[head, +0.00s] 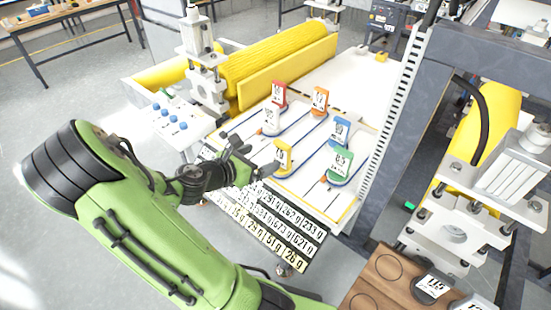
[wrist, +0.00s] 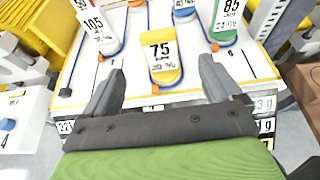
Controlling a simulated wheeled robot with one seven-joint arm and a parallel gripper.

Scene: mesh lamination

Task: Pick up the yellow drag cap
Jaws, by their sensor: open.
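The yellow drag cap (head: 283,158) stands near the front edge of the white slotted board, with a white label. In the wrist view the yellow drag cap (wrist: 165,70) shows the label 75 and lies ahead, between the lines of my two fingers. My gripper (head: 250,163) is just left of the cap in the head view. In the wrist view my gripper (wrist: 158,82) is open, its two dark fingers spread wide with nothing between the tips. The cap appears slightly beyond the fingertips; I cannot tell the exact gap.
Other labelled caps stand on the board: white (head: 272,119), red (head: 279,92), orange (head: 320,99), blue (head: 340,130) and green (head: 340,165). A number-plate panel (head: 290,230) lies in front. A grey frame post (head: 400,120) rises at right, and a yellow roller (head: 275,65) lies behind.

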